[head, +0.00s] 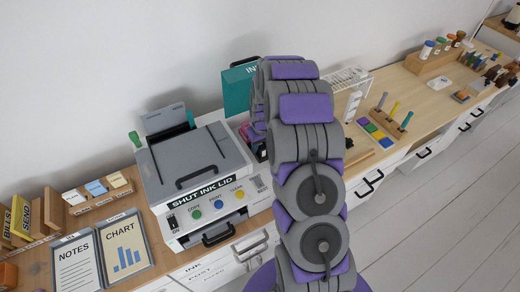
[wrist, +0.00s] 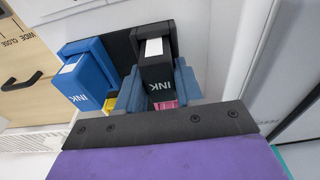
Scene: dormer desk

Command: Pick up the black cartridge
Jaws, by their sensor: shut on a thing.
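The black cartridge (wrist: 157,70), with a white label and the word INK, shows in the middle of the wrist view. My gripper (wrist: 159,86) has its two blue-grey fingers on either side of the cartridge and is shut on it. A blue cartridge (wrist: 84,82), also marked INK, stands just to the left. Small parts of a yellow thing (wrist: 110,103) and a pink thing (wrist: 166,104) show below the fingers. In the head view my arm hides the gripper and the black cartridge.
A grey printer (head: 195,160) labelled SHUT INK LID stands left of my arm. A teal box (head: 239,88) stands behind. Signs (head: 75,265) and card holders lie at the left. Pen holders and jars line the desk (head: 425,95) at the right.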

